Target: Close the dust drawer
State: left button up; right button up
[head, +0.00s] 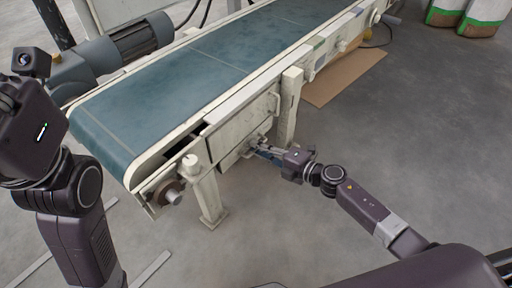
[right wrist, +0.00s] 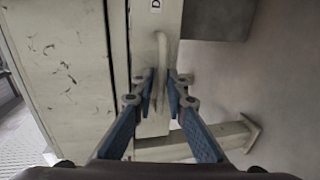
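The dust drawer (head: 232,153) is a pale panel low on the near side of the conveyor frame, below the blue belt. A dark gap shows beside it, but how far it stands out is hard to tell. In the right wrist view its pale front (right wrist: 143,35) carries a bar handle (right wrist: 161,50) and a partly cut-off label. My right gripper (head: 260,150) is at the drawer front. In the wrist view its blue fingers (right wrist: 162,80) stand apart on either side of the handle's lower part; contact is unclear. My left gripper's fingers are out of view.
The conveyor belt (head: 185,75) runs from lower left to upper right. A pale leg (head: 289,105) stands right of the drawer, and another leg (head: 209,197) stands left. Cardboard (head: 345,75) lies on the floor behind. The grey floor (head: 420,140) to the right is clear.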

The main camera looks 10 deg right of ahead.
jog(key=v, duration=1.1)
jog(key=shift+d+f, duration=0.15)
